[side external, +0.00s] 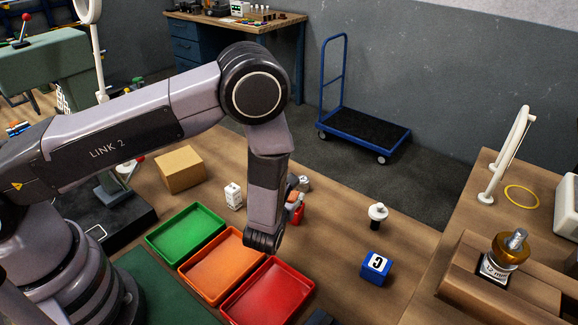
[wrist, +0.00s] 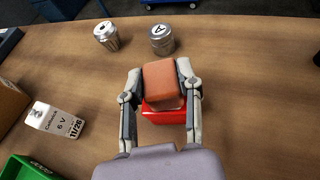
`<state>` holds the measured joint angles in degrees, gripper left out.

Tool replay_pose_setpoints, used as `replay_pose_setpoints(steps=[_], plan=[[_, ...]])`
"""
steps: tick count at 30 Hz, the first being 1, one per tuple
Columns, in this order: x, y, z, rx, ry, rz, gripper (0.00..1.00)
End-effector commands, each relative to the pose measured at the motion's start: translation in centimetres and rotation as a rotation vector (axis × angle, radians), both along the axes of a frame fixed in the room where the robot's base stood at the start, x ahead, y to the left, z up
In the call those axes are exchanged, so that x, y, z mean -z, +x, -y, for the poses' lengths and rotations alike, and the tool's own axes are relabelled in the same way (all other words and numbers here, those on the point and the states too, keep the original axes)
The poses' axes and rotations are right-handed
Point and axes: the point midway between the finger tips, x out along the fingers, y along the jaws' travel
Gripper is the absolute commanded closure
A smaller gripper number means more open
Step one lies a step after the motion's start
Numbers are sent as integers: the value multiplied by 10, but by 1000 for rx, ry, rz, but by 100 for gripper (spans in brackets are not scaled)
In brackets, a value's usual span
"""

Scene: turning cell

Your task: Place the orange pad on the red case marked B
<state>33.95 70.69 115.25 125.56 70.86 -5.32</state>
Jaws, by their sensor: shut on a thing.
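In the wrist view my gripper (wrist: 160,82) is shut on the orange pad (wrist: 165,83), a rounded orange-brown block with one finger on each side. The red case (wrist: 163,114) is directly below the pad in that view, partly covered by it; no letter shows on its visible faces. I cannot tell whether pad and case touch. In the side view the red case (side external: 299,214) shows just right of my lower arm, which hides most of the gripper and pad.
A silver tin marked A (wrist: 162,44) and another metal tin (wrist: 107,36) stand beyond the case. A white box (wrist: 55,122) is to the left. Green (side external: 186,232), orange (side external: 190,270) and red (side external: 230,308) trays lie nearer. A blue block marked C (side external: 376,268) stands right.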

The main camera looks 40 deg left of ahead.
Motion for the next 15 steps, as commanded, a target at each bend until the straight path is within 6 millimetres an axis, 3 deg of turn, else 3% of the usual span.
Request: replay_pose_setpoints(steps=[5,6,11,15], plan=[[4,0,0,-1,1,-1,91],[3,0,0,0,0,-1,61],[3,0,0,-1,0,-1,40],[3,0,0,0,0,-1,40]])
